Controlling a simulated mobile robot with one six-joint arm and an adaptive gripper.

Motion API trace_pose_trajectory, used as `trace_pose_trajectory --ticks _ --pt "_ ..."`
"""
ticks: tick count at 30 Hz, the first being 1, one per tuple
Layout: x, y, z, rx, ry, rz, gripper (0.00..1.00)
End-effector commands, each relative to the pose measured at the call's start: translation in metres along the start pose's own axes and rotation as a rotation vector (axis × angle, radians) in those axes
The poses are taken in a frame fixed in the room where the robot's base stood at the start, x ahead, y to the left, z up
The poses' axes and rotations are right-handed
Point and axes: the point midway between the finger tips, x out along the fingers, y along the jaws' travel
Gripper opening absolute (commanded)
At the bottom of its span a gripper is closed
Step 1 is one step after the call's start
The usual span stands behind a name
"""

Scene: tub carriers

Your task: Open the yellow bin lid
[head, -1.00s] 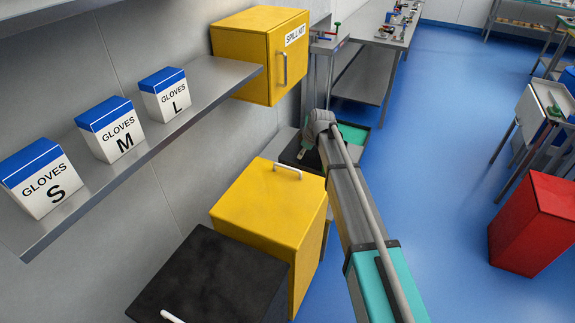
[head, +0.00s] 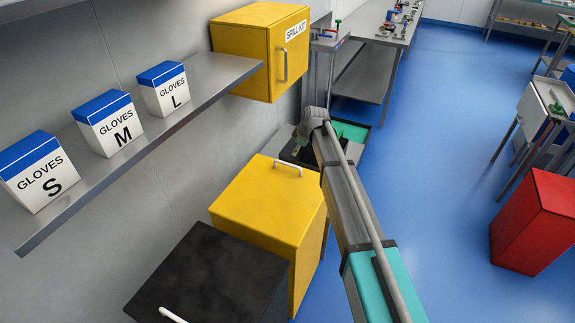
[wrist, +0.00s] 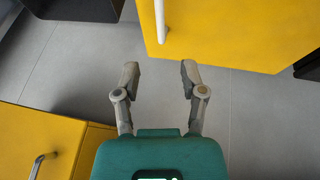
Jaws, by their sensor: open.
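The yellow bin (head: 262,215) stands against the wall with its flat lid (head: 268,190) shut. A white bar handle (head: 289,169) lies along the lid's far edge. In the wrist view the yellow lid (wrist: 230,30) fills the upper right, with its handle (wrist: 161,22) at its left edge. My gripper (wrist: 160,73) is open and empty, its two fingers pointing towards the handle but apart from it. In the head view my gripper (head: 300,141) is small and partly hidden by my wrist, beyond the bin's far edge.
A black bin (head: 205,275) stands nearer, beside the yellow one. The yellow spill kit cabinet (head: 243,44) hangs above and beyond; it also shows in the wrist view (wrist: 38,135). A shelf (head: 150,135) holds glove boxes. A red bin (head: 535,220) stands right; blue floor between is clear.

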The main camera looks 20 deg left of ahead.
Motion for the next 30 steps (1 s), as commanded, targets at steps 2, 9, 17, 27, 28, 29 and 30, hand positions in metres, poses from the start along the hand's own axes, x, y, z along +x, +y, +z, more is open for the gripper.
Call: trace_pose_trajectory --ticks 2,9,17,27,28,29,30 --pt "0.011 0.0 0.001 0.0 0.0 0.0 0.54" --pt "0.031 0.0 0.002 0.0 0.0 0.0 0.54" --pt "0.053 0.0 0.002 0.001 0.0 0.0 0.54" --pt "0.081 0.0 0.002 0.002 0.0 0.001 0.54" --pt "0.084 0.0 0.002 0.002 0.0 0.001 0.54" --pt "0.086 0.0 0.002 0.002 0.0 0.001 0.54" --pt "0.09 0.001 0.002 0.002 0.0 0.001 0.54"
